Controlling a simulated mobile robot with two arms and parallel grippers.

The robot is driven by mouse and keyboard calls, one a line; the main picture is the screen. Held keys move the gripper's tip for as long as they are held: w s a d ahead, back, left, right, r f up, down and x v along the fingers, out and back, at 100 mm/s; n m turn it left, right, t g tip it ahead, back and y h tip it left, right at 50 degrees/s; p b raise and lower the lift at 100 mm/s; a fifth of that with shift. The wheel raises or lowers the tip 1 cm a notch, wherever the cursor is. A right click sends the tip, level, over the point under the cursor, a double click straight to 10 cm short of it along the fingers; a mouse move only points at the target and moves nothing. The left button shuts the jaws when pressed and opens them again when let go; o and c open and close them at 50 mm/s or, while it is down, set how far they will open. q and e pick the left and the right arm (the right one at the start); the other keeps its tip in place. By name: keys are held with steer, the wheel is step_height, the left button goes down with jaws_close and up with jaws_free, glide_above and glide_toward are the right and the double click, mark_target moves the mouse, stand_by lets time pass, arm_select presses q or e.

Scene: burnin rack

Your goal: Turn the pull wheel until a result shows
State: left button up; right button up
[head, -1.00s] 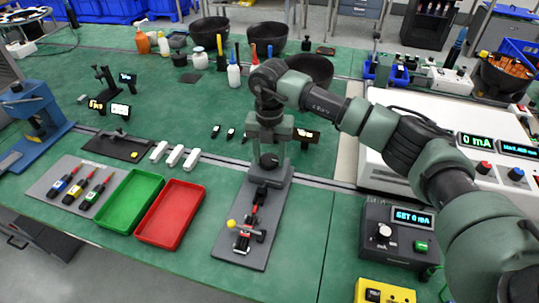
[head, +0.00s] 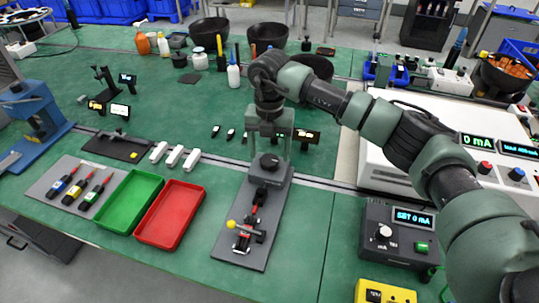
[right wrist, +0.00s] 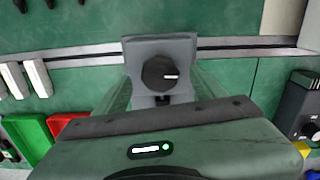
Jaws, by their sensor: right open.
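The pull wheel is a dark round knob (head: 269,161) with a white mark, on the grey pull fixture (head: 252,205). In the right wrist view the knob (right wrist: 160,73) is centred ahead of the gripper, its mark pointing right. My right gripper (head: 269,148) hangs over the fixture, just above and behind the knob, open with nothing between its fingers. The fixture's small display (head: 307,136) is partly covered by my gripper, and its text is too small to read. A part with a red piece and a yellow ball (head: 231,224) lies at the fixture's front. My left gripper is out of view.
A green tray (head: 113,220) and red tray (head: 149,237) stand left of the fixture. A control box with a lit display (head: 412,218) and a white instrument (head: 385,160) stand to the right. White blocks (head: 175,158) lie behind the trays.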

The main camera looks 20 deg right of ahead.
mark_target(270, 159)
step_height(270, 159, up, 6)
steer(key=shift+b, duration=0.45)
